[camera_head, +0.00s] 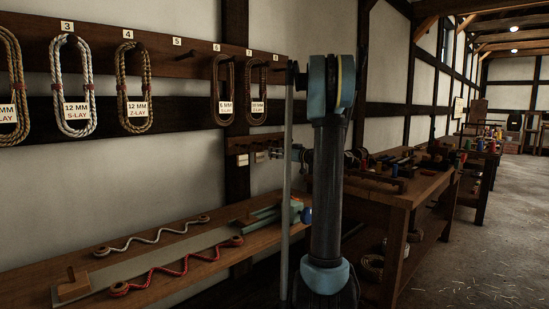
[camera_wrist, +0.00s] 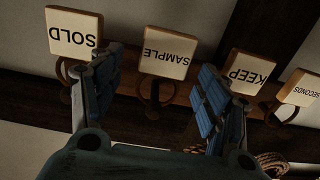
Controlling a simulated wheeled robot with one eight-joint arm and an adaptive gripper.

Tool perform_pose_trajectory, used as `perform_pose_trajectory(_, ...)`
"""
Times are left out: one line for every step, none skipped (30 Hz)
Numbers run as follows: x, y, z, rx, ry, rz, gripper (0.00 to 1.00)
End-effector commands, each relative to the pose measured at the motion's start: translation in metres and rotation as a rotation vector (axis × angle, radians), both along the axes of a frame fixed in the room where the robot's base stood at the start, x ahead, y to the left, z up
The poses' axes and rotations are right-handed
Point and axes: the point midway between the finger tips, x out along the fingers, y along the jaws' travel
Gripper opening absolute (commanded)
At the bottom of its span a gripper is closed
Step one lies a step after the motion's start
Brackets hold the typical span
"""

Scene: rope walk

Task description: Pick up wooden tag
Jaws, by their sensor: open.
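Several pale wooden tags hang by loops from pegs on a dark rail and look upside down in the wrist view: SOLD (camera_wrist: 74,33), SAMPLE (camera_wrist: 166,52), KEEP (camera_wrist: 247,71) and SECONDS (camera_wrist: 299,88). My gripper (camera_wrist: 158,68) is open, with nothing between its fingers. The SAMPLE tag shows between the two fingers, apart from both. The left finger overlaps the view just below the SOLD tag, and the right finger is left of KEEP. In the head view, small tags (camera_head: 243,159) hang under the short rail, and my arm hides much of that area.
Coiled ropes with labels, such as the 12 MM S-LAY coil (camera_head: 60,90), hang on the upper peg rail (camera_head: 195,64). A low bench (camera_head: 170,285) with rope pieces runs below. A workbench (camera_head: 400,200) with spools stands right of my arm. The floor (camera_head: 490,250) at right is open.

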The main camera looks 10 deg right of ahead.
Motion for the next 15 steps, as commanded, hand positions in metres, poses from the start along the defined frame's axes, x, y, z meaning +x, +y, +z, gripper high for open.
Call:
perform_pose_trajectory(0.006,0.006,-0.001,0.0,0.0,0.002,0.69)
perform_pose_trajectory(0.009,0.009,-0.002,0.0,0.0,0.002,0.69)
perform_pose_trajectory(0.013,0.013,-0.002,0.0,0.0,0.002,0.69)
perform_pose_trajectory(0.016,0.015,-0.002,0.0,0.0,0.002,0.69)
perform_pose_trajectory(0.019,0.017,-0.002,0.0,0.0,0.002,0.69)
perform_pose_trajectory(0.023,0.019,-0.002,0.0,0.0,0.001,0.69)
perform_pose_trajectory(0.025,0.02,-0.002,0.0,0.0,0.0,0.69)
perform_pose_trajectory(0.026,0.021,-0.002,0.0,0.0,0.0,0.69)
perform_pose_trajectory(0.026,0.021,-0.002,0.0,0.0,0.0,0.69)
perform_pose_trajectory(0.027,0.021,-0.002,0.0,0.0,0.0,0.69)
perform_pose_trajectory(0.027,0.021,-0.002,0.0,0.0,0.0,0.69)
perform_pose_trajectory(0.026,0.021,-0.002,0.0,0.0,-0.001,0.69)
perform_pose_trajectory(0.026,0.021,-0.002,0.0,0.0,-0.001,0.69)
perform_pose_trajectory(0.026,0.021,-0.002,0.0,0.0,-0.001,0.69)
perform_pose_trajectory(0.026,0.021,-0.002,0.0,0.0,-0.001,0.65)
